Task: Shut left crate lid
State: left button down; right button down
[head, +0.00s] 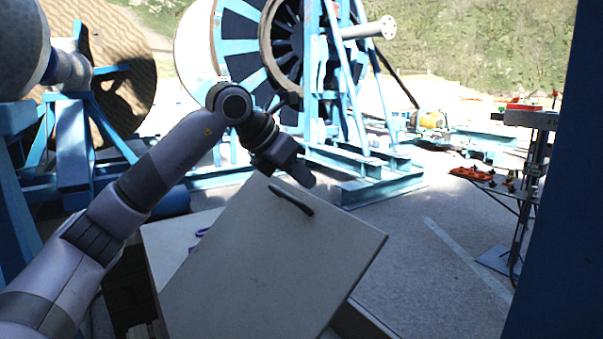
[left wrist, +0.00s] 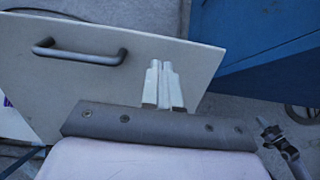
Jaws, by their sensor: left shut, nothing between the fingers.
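The crate lid (head: 270,255) is a flat beige-grey panel, tilted, with a dark bar handle (head: 291,199) near its upper edge. In the left wrist view the lid (left wrist: 120,85) fills the left and middle, with its handle (left wrist: 78,54) at the upper left. The crate's pale part (head: 168,243) shows behind the lid on the left; most of the crate is hidden. My left gripper (head: 306,180) is just beyond the lid's upper edge, near the handle. Its fingers (left wrist: 164,68) are shut and empty, in front of the lid and right of the handle; contact is unclear.
Small purple items (head: 201,233) show beside the lid. A large cable reel (head: 240,50) on a blue frame stands behind. A stand with a red item (head: 524,106) is at the right, near a dark blue post (head: 560,200). Pavement (head: 440,280) between is clear.

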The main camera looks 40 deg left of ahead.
aim_at(339, 211)
pick_arm(q)
jog(key=p+x, duration=0.1)
jog(key=x, duration=0.9)
jog(key=shift+w, duration=0.1)
pick_arm(e)
jog(key=shift+r, duration=0.6)
jog(key=shift+w, duration=0.1)
